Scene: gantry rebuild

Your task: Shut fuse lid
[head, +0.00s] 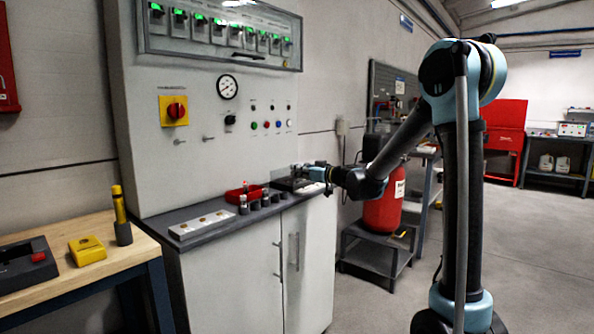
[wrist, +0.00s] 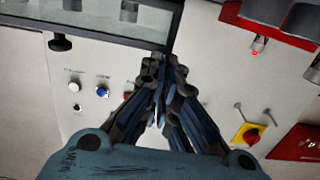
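A clear, grey-framed lid (wrist: 105,25) with a black knob (wrist: 60,43) fills the upper left of the wrist view. It appears to stand raised from the dark box (head: 291,185) on the cabinet counter in the head view, where the pane is faint. My gripper (head: 312,169) is at that box's far right side. In the wrist view my gripper (wrist: 163,65) has its fingers drawn together, with their tips close to the lid's frame corner. Nothing shows held between them. I cannot tell whether they touch the frame.
A red tray (head: 243,193) and several small cylinders stand left of the dark box. A white strip (head: 202,223) lies at the counter's front left. The upright panel (head: 205,150) with gauge and switches rises behind. A glazed breaker case (head: 220,32) hangs above.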

